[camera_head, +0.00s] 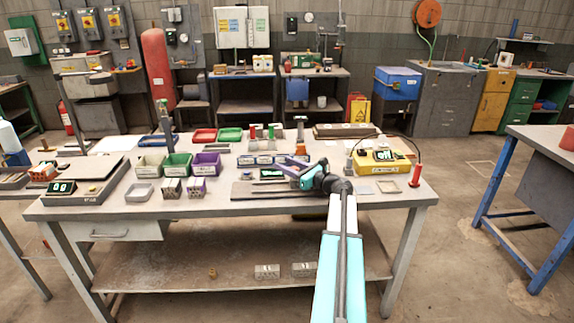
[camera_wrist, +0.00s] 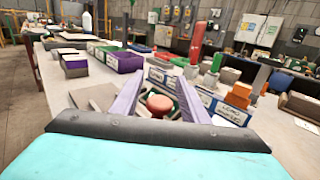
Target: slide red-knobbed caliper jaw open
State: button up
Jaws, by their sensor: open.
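The red knob (camera_wrist: 160,104) shows low in the wrist view, between the two purple fingers of my gripper (camera_wrist: 161,82). A grey flat part beside it, probably the caliper, is mostly hidden by the fingers. The fingers are apart, with the knob nearer to me than their tips; I cannot tell whether they touch it. In the head view my gripper (camera_head: 286,164) is over the middle of the workbench, above a dark flat plate (camera_head: 245,191). I cannot pick out the knob there.
Labelled blocks (camera_head: 262,160) stand just behind my gripper. Green (camera_head: 177,167) and purple (camera_head: 205,164) bins are to the left. A yellow box with a display (camera_head: 380,164) stands to the right. Red and green cylinders rise at the back of the workbench (camera_head: 110,209).

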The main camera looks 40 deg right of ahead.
grip_shut()
jog(key=shift+w+a, duration=1.85)
jog(key=shift+a, duration=0.3)
grip_release()
jog(key=shift+s, duration=0.1)
jog(key=s, duration=0.4)
jog(key=s+b, duration=0.1)
jog(key=s, duration=0.4)
jog(key=s+d, duration=0.1)
jog(key=s, duration=0.3)
jog(key=shift+s+d+b, duration=0.1)
jog(key=shift+s+b, duration=0.2)
jog(key=shift+b, duration=0.1)
